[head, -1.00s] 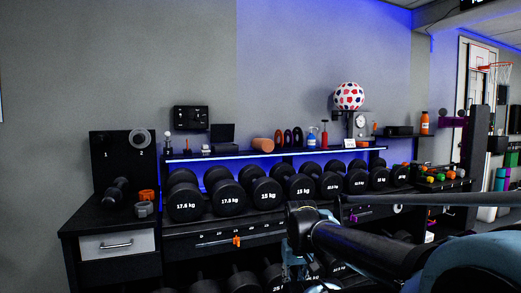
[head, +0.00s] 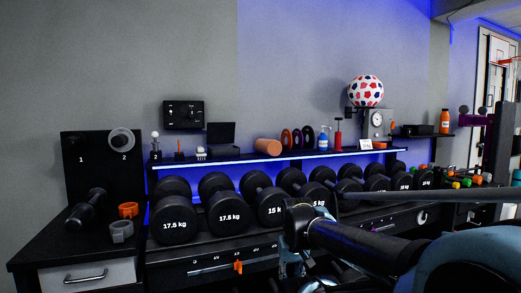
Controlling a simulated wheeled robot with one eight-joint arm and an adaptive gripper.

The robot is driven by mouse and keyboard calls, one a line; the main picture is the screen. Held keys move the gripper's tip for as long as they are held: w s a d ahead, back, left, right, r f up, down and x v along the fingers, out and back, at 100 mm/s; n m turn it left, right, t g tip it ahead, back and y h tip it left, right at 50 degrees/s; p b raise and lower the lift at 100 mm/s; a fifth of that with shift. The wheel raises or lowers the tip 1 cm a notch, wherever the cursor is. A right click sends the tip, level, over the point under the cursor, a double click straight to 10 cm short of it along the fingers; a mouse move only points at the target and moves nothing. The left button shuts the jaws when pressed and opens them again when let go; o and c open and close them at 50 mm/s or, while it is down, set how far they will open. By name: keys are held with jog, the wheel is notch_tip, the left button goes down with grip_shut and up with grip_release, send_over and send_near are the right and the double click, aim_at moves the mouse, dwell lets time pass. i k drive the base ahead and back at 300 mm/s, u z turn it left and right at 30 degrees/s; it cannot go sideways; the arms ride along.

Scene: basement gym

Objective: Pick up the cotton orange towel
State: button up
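In the head view, an orange-brown roll (head: 268,146) lies on the long wall shelf above the dumbbells; it is the thing that most looks like a rolled orange towel, though its cloth texture is too small to make out. Dark upright rings stand just to its right. My gripper (head: 291,262) hangs at the end of my arm in the lower middle, in front of the dumbbell rack and well below and nearer than the roll. Its fingers are dark and partly hidden, so their opening is unclear. I see nothing held in it.
Black dumbbells (head: 222,205) fill the rack below the lit shelf (head: 232,159). A blue spray bottle (head: 323,139), a red pump (head: 338,132) and a ball (head: 366,91) are farther right. A dark counter (head: 52,243) with a white drawer stands left.

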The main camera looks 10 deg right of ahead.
aim_at(272, 148)
jog(key=i, duration=0.25)
jog(key=u, duration=1.05)
jog(key=k, duration=1.15)
jog(key=z, duration=0.55)
jog(key=i, duration=1)
jog(key=z, duration=0.05)
